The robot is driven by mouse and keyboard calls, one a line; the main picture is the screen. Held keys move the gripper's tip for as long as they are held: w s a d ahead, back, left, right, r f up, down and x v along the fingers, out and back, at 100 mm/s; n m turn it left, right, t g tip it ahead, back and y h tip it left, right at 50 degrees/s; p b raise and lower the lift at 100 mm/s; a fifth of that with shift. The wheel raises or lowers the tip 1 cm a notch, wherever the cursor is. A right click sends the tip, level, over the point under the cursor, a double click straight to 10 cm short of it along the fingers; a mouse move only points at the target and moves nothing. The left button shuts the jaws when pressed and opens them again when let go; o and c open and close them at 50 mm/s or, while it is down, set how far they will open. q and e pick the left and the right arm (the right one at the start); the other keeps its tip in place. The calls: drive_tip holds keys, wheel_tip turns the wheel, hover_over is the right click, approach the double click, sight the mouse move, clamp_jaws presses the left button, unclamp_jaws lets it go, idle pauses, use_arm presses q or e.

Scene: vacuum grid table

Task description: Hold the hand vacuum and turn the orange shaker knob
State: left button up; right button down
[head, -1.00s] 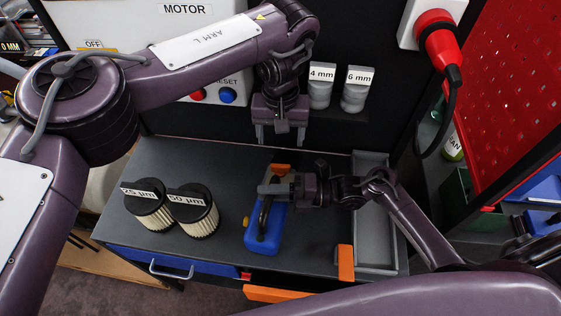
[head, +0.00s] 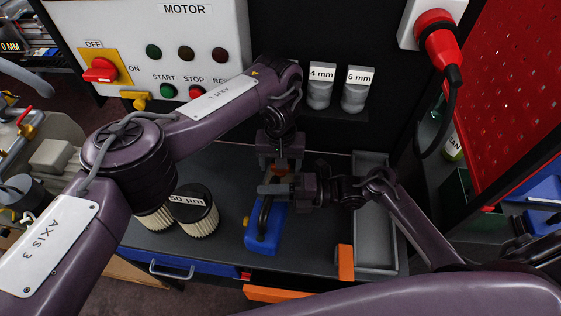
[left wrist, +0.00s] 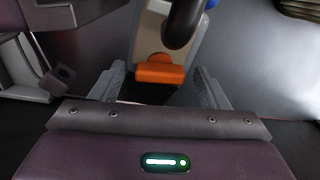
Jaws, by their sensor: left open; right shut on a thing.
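The hand vacuum (head: 264,240) is a blue body with a dark handle, on the dark table. My right gripper (head: 268,190) is shut on its handle from the right. The orange shaker knob (head: 283,170) is at the vacuum's far end, partly hidden by my left gripper (head: 281,165) in the head view. In the left wrist view the orange knob (left wrist: 159,71) shows between the open fingers of my left gripper (left wrist: 165,88), with a gap on either side. The dark handle curves above it there.
Two pleated filters stand left of the vacuum; the front one is marked 50 µm (head: 196,212). A grey tray (head: 376,258) lies to the right, with an orange block (head: 346,263) at its edge. Nozzles (head: 320,88) marked 4 mm and 6 mm stand behind. The motor panel (head: 220,25) is back left.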

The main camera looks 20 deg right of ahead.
use_arm(q)
drive_tip(key=c, duration=1)
drive_tip(key=shift+m, duration=0.3)
drive_tip(key=shift+m, duration=2.7)
drive_tip(key=o, duration=1)
drive_tip(key=shift+w+r, duration=0.1)
drive_tip(key=shift+r, duration=0.05)
